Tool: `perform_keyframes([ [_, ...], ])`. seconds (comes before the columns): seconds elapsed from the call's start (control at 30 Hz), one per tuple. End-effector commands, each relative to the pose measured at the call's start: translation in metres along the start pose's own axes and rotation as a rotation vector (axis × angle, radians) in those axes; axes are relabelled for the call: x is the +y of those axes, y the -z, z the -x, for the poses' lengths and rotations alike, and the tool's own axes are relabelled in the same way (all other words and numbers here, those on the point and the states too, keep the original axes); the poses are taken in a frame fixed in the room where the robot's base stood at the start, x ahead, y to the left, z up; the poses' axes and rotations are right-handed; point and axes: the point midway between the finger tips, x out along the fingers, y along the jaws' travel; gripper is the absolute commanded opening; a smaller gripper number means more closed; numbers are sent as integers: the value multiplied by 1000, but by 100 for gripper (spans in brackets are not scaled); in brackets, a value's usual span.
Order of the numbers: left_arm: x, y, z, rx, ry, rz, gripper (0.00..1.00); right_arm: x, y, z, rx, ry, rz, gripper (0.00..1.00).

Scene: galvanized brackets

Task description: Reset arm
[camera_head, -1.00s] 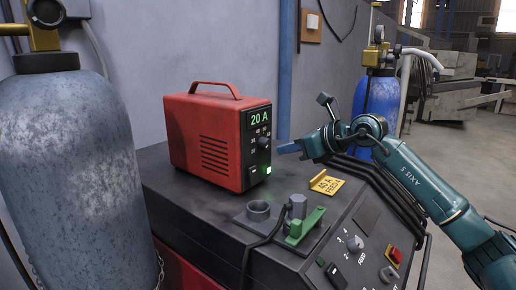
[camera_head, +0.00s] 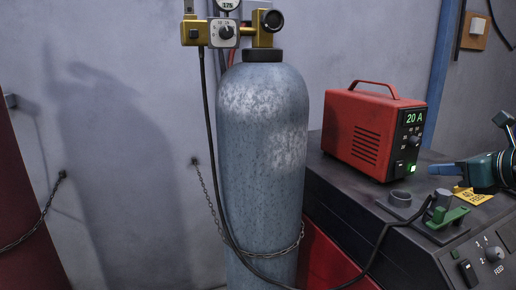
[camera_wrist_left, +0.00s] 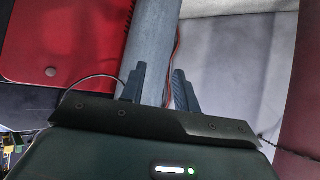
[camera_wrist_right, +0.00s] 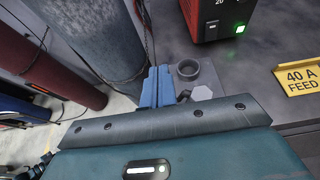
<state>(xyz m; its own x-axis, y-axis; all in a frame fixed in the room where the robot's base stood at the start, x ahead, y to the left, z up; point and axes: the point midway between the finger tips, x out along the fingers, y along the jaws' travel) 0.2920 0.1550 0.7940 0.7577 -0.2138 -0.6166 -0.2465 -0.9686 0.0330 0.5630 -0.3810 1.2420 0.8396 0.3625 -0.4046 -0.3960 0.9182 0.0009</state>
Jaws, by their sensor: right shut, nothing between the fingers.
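My right gripper (camera_head: 447,169) is at the right edge of the head view, above the dark machine top and in front of the red power unit (camera_head: 372,132). Its blue fingers are shut together with nothing between them, and they also show in the right wrist view (camera_wrist_right: 158,86). My left gripper (camera_wrist_left: 158,88) shows only in the left wrist view. Its dark fingers stand apart, with a grey cylinder behind the gap; I see nothing held. Most of my right arm is cut off by the frame edge.
A grey gas cylinder (camera_head: 262,150) with a brass regulator (camera_head: 226,32) stands chained at the wall. A dark red cylinder (camera_head: 22,215) stands at far left.

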Motion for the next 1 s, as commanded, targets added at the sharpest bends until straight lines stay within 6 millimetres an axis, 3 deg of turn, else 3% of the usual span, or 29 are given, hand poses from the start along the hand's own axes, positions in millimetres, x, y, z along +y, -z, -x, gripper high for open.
perform_keyframes([
  [0.1, -1, 0, 0, 0, 1, -1, 31, 57, 3, -28, -150, -187, -131, 0],
  [0.3, -1, 6, -3, 13, 2, 1, 31, 130, -1, -37, -448, -449, -536, 0],
  [0.4, -1, 12, -4, 24, 2, 2, 31, 143, 5, -32, -601, -522, -850, 0],
  [0.53, -1, 12, -4, 24, 2, 2, 31, 133, 36, -26, -770, -498, -1338, 0],
  [0.67, 0, 11, -4, 22, 2, 2, 31, 117, 105, -26, -866, -316, -1850, 0],
  [0.77, 0, 10, -3, 19, 1, 2, 31, 118, 179, -25, -874, -68, -2223, 0],
  [0.8, 0, 8, -3, 17, 1, 3, 31, 124, 209, -23, -860, 46, -2351, 0],
  [0.9, 1, 6, -2, 11, 0, 4, 31, 148, 274, -13, -797, 330, -2598, 0],
  [1.0, 1, 3, -1, 6, 0, 4, 31, 174, 319, -1, -716, 569, -2751, 0],
])
